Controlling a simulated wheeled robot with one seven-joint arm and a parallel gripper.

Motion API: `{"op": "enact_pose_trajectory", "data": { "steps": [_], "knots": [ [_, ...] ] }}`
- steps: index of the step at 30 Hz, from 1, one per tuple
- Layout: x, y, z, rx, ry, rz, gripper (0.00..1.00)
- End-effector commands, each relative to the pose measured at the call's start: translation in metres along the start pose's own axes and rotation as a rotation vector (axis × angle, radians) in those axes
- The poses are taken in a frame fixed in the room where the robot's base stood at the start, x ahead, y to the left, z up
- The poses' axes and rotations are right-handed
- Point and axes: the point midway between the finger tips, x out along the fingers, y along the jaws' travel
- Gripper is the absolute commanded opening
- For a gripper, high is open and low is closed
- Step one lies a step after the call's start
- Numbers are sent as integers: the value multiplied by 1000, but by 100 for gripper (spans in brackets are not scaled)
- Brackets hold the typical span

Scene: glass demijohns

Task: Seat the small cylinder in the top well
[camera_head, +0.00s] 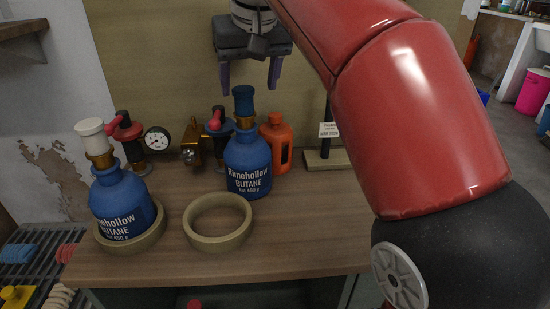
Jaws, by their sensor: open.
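Two blue butane cylinders are in view, and I cannot tell for sure which is the small one. The blue-capped cylinder (248,163) stands upright on the bench, behind an empty beige ring (219,242). The white-capped cylinder (120,203) sits inside a second beige ring (133,245) at the left; its top leans left in the picture, and I cannot tell if it is truly tilted. My gripper (249,88) is open, fingers pointing down, over or behind the blue cap, holding nothing. The depth between fingers and cap is unclear.
At the back of the wooden bench (305,225) stand a pressure gauge (157,140), a brass fitting (192,143), an orange bottle (276,145) and a small sign (328,130) on a stand. The bench is clear right of the empty ring. My red arm hides the right side.

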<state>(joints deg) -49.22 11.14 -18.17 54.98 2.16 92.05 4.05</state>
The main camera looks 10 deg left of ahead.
Motion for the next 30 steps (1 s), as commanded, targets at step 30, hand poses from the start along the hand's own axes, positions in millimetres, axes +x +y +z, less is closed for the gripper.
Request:
{"op": "enact_pose_trajectory", "data": {
  "steps": [30],
  "knots": [
    [76,-5,-2,-2,3,1,50]
  ]
}}
